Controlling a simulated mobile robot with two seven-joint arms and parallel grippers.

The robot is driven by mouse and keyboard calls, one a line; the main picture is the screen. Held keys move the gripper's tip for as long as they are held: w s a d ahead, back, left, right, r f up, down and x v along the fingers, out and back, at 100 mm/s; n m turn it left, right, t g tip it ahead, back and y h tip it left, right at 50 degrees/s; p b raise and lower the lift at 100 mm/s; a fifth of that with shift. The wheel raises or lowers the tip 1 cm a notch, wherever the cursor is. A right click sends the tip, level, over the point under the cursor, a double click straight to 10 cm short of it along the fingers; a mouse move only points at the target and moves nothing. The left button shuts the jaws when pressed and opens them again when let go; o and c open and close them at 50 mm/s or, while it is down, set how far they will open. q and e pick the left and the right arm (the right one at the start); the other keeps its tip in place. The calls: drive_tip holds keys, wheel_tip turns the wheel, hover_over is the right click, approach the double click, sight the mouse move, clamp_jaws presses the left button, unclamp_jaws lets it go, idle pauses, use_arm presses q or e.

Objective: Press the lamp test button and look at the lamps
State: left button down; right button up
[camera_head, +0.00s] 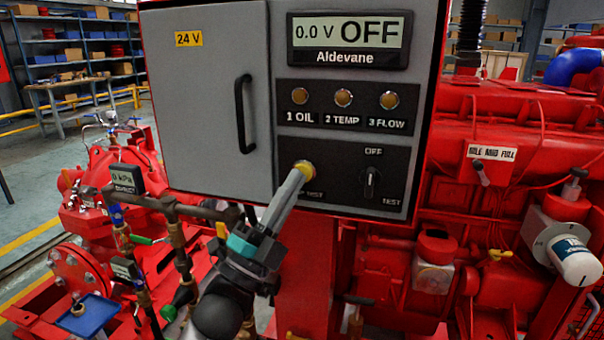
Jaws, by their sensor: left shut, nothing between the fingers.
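The lamp test button (306,167) is a yellow round button low on the grey control panel, its label partly hidden by my gripper. My left gripper (299,174) is shut and empty, with its fingertips at the button; I cannot tell whether the button is pushed in. Above it are three amber lamps: 1 OIL (300,96), 2 TEMP (343,97) and 3 FLOW (389,100). They look dull amber, with no clear glow. The display (348,40) reads 0.0 V OFF. My right gripper is not in view.
A rotary switch (371,182) marked OFF and TEST sits right of the button. A grey door (208,130) with a black handle (244,114) is on the left. Red pump pipework with gauges (125,179) stands below left, and the red engine (520,120) is at right.

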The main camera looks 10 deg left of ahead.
use_arm(q)
drive_tip(key=shift+w, duration=0.4)
idle(0.3)
drive_tip(key=shift+s, duration=0.8)
drive_tip(key=s+p, duration=0.2)
drive_tip(key=s, duration=0.3)
drive_tip(key=shift+a, duration=0.1)
idle(0.7)
